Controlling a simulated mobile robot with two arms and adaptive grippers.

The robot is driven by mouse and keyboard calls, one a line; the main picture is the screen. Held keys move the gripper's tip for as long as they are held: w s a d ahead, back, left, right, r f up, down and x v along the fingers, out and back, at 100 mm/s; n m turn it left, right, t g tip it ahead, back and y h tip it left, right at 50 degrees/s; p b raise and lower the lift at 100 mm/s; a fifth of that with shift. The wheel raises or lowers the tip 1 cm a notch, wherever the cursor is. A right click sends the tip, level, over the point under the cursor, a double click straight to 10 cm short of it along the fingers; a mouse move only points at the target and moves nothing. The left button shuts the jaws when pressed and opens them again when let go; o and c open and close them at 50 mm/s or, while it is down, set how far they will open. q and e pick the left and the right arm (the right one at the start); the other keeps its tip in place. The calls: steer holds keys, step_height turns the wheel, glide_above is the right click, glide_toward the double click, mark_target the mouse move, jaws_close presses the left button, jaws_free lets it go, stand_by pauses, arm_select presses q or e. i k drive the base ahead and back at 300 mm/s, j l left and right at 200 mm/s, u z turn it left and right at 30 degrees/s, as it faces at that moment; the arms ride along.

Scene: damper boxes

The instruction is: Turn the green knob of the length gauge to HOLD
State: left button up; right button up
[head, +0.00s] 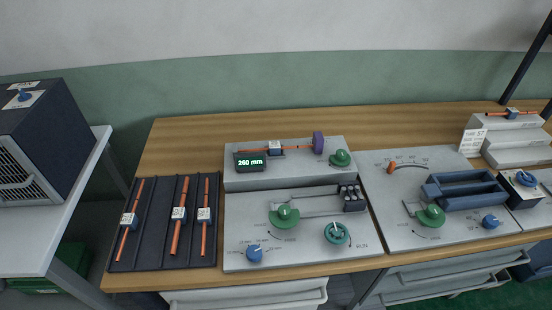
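The length gauge (234,180) is a raised grey housing at the back of the workbench. Its dark display (250,162) reads 260 mm in green. Its green knob (340,158) is at the right end of the housing; the label beside it is too small to read. An orange rod with a white-and-blue middle block (275,147) lies along the top of the gauge, with its right end at a purple disc (318,143). Neither of my grippers is in view.
A dark tray (150,262) at left holds 3 orange rods. Another panel (400,238) with a blue fixture (465,190) is at right.

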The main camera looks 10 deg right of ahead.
mark_target(340, 159)
steer(key=l+z, duration=0.4)
steer(key=i+l+z, duration=0.1)
steer(key=l+z, duration=0.25)
steer(key=l, duration=0.25)
steer(key=i+l+z, duration=0.1)
steer(key=l+z, duration=0.3)
steer(key=l, duration=0.1)
